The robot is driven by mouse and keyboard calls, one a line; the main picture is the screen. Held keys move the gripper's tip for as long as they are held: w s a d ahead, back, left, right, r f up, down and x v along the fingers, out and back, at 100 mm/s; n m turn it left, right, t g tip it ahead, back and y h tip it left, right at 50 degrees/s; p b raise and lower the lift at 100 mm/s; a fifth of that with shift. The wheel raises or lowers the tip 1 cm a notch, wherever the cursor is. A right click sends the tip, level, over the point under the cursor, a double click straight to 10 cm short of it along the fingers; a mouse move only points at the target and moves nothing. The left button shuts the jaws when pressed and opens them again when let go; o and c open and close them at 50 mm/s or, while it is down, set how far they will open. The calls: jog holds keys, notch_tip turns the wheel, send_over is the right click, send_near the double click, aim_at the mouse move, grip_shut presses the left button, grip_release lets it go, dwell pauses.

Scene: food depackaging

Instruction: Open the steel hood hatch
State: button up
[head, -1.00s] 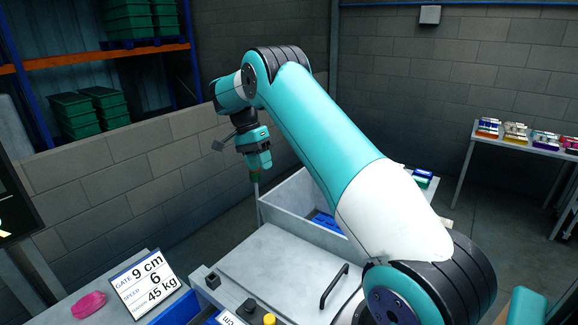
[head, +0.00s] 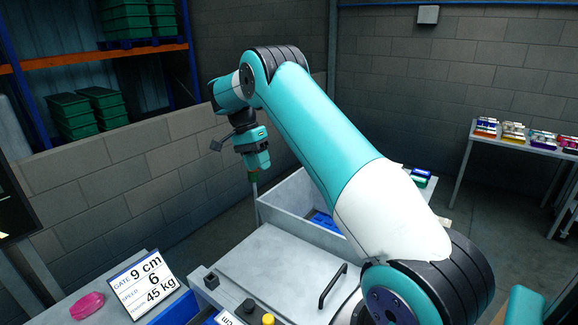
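The steel hood hatch (head: 272,265) is a flat grey lid at the lower middle of the head view, lying flat. A black bar handle (head: 333,286) stands on its right part. My gripper (head: 254,178) points down beyond the far left corner of the hood, apart from the handle. Its fingers are small and dark at this distance, so I cannot tell whether they are open or shut.
Behind the hood is a grey open bin (head: 283,205) with blue items. Black and yellow buttons (head: 268,319) sit at the hood's front. At left are a sign (head: 145,285) and a pink object (head: 87,306). A table with colourful packs (head: 515,132) stands far right.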

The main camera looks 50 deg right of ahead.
jog(key=shift+d, duration=0.1)
dwell(0.5)
jog(key=shift+d+r, duration=0.1)
jog(key=shift+d, duration=0.4)
jog(key=shift+s, duration=0.1)
